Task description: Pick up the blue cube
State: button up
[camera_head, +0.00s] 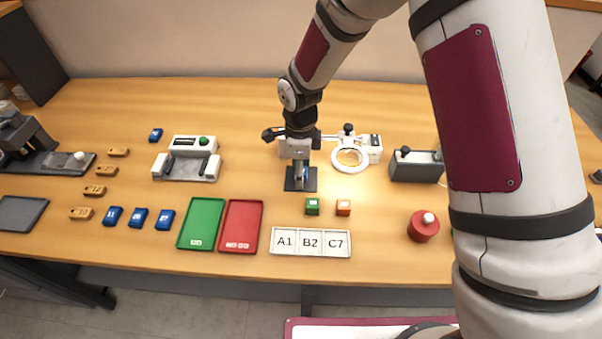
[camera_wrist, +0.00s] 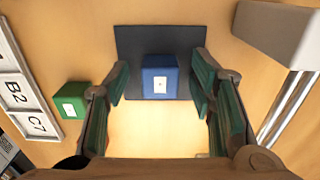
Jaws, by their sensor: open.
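The blue cube (camera_wrist: 160,76) sits on a dark square pad (camera_wrist: 128,42) in the wrist view, with a small white label on its face. My gripper (camera_wrist: 160,88) is open, with its two green-padded fingers on either side of the cube. There is a visible gap between the cube and each finger. In the head view my gripper (camera_head: 300,178) points down over the dark pad (camera_head: 292,187), and it hides most of the cube; a sliver of blue shows beside the fingers.
A green cube (camera_head: 312,207) and an orange cube (camera_head: 343,208) stand just in front of the pad. A ring-shaped lamp (camera_head: 366,162) stands close at the right. The labelled A1/B2/C7 tray (camera_head: 310,256), green tray (camera_head: 189,241) and red tray (camera_head: 254,241) lie nearer the front edge.

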jog(key=shift+f, duration=0.1)
jog(key=c, duration=1)
jog(key=shift+c, duration=0.2)
